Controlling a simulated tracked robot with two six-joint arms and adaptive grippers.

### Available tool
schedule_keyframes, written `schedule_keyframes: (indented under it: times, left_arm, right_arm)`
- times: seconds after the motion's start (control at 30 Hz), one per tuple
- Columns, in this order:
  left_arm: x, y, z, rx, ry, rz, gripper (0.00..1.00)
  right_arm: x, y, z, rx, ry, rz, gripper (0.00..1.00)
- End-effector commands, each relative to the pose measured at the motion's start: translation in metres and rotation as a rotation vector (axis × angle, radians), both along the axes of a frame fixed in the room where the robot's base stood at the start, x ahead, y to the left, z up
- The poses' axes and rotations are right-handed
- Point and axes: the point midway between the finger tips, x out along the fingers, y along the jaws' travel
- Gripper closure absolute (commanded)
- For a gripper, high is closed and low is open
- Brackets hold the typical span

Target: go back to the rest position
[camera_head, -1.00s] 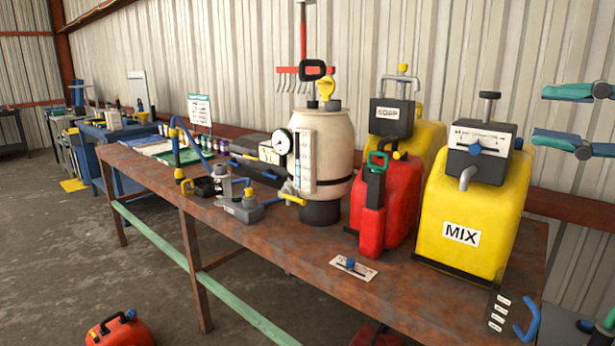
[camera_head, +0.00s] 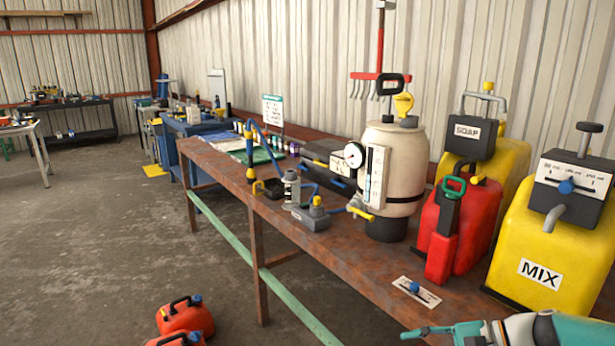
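My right gripper (camera_head: 440,331) shows at the bottom edge toward the right, with its teal arm coming in from the right. One teal finger points left, in front of the workbench's near edge; the rest is cut off by the frame, so its opening does not show. I see nothing held in it. My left gripper is not in view.
A rusty workbench (camera_head: 362,272) runs along the wall. On it stand a cream sprayer tank (camera_head: 403,165), a red can (camera_head: 483,215), a yellow MIX can (camera_head: 520,240) and a yellow SOAP can (camera_head: 515,158). Red cans (camera_head: 187,316) stand on the floor. Floor at left (camera_head: 90,240) is clear.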

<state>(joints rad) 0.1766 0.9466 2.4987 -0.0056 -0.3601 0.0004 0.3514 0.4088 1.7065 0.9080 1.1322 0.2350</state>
Motion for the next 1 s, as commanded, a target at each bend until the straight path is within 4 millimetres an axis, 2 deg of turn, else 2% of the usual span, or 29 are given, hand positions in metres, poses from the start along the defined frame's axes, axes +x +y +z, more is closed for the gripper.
schedule_keyframes:
  times: [0.03,0.1,0.17,0.2,0.27,0.3,0.37,0.5,0.6,0.63,0.7,0.77,0.9,1.0]
  left_arm:
    - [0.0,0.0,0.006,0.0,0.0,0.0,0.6]
    - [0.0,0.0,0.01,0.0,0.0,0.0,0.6]
    - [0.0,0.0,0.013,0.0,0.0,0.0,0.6]
    - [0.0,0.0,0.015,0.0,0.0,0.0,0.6]
    - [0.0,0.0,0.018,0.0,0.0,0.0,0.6]
    - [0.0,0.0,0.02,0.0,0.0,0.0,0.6]
    - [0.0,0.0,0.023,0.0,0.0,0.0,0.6]
    - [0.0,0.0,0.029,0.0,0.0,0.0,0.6]
    - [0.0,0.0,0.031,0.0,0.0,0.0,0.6]
    - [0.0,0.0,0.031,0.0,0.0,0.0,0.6]
    - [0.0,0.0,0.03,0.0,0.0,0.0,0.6]
    - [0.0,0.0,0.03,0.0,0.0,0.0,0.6]
    - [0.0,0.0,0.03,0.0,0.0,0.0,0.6]
    - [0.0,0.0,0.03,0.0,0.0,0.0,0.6]
  right_arm:
    - [-0.009,0.017,-0.031,-0.029,0.064,0.037,0.65]
    - [-0.025,0.035,-0.074,-0.085,0.133,0.084,0.65]
    - [-0.042,0.05,-0.109,-0.138,0.184,0.134,0.65]
    - [-0.056,0.059,-0.131,-0.175,0.215,0.169,0.65]
    - [-0.08,0.071,-0.163,-0.236,0.253,0.228,0.65]
    - [-0.098,0.078,-0.184,-0.276,0.275,0.271,0.65]
    - [-0.126,0.087,-0.212,-0.343,0.296,0.343,0.65]
    - [-0.204,0.099,-0.271,-0.505,0.284,0.547,0.65]
    - [-0.256,0.097,-0.302,-0.618,0.183,0.706,0.65]
    - [-0.264,0.096,-0.309,-0.646,0.139,0.736,0.65]
    - [-0.269,0.092,-0.316,-0.701,0.024,0.777,0.65]
    - [-0.264,0.09,-0.317,-0.744,-0.077,0.788,0.65]
    - [-0.237,0.088,-0.32,-0.818,-0.247,0.765,0.65]
    - [-0.225,0.087,-0.32,-0.847,-0.292,0.743,0.65]
